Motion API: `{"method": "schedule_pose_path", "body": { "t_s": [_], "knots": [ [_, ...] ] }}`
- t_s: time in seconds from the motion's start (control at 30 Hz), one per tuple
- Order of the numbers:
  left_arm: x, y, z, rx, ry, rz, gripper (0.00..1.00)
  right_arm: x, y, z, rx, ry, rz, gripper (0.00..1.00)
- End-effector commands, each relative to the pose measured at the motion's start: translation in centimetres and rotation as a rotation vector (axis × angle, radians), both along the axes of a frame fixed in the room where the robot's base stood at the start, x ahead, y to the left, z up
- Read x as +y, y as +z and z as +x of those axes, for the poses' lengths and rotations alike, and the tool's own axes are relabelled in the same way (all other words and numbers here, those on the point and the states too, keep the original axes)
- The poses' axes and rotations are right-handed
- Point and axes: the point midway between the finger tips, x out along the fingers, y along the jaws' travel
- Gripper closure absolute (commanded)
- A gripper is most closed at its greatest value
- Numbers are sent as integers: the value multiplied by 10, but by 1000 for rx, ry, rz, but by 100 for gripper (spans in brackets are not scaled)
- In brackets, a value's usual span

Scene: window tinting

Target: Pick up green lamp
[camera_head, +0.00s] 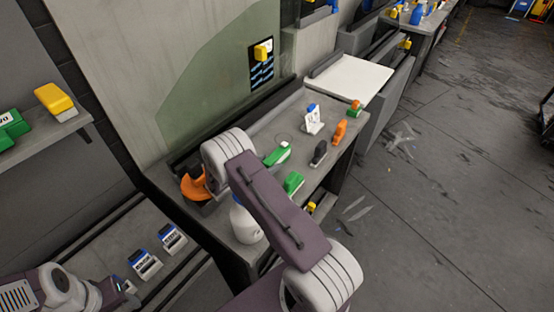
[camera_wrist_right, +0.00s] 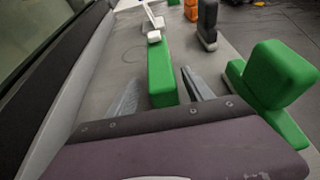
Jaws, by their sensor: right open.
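A long green piece with a white far end (camera_wrist_right: 160,72), which looks like the green lamp, lies on the grey workbench. It also shows in the head view (camera_head: 278,154). In the right wrist view my right gripper (camera_wrist_right: 158,92) is open, with one finger on each side of the piece's near end. I see no clear contact between fingers and piece. In the head view my arm hides that gripper. A second green object with an upright block (camera_wrist_right: 270,80) stands to the right; it is in the head view too (camera_head: 293,182). My left arm is at the lower left; its fingers are unclear.
A white spray bottle (camera_head: 245,222) stands by my right arm. A glass panel rises behind; open floor lies right.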

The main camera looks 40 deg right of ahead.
Motion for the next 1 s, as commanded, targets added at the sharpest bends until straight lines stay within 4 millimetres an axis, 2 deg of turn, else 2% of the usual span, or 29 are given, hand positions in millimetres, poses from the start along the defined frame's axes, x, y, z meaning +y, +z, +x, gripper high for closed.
{"method": "schedule_pose_path", "body": {
  "t_s": [0.13,0.27,0.4,0.67,0.87,0.9,1.0],
  "knots": [
    [0,3,0,0,0,0,49,-8,-2,2,1,0,0,40],
    [0,13,0,0,0,0,49,-30,-8,4,0,-3,-1,40],
    [0,14,0,0,0,0,49,-48,-19,10,0,-1,0,40],
    [0,13,0,0,0,0,49,-51,-21,12,-1,2,-1,40],
    [0,13,0,0,0,0,49,-51,-21,12,-1,1,-1,96],
    [0,13,0,0,0,0,49,-51,-21,12,-1,1,-1,100],
    [0,13,0,0,0,0,49,-51,-20,12,-2,1,-1,100]
  ]
}}
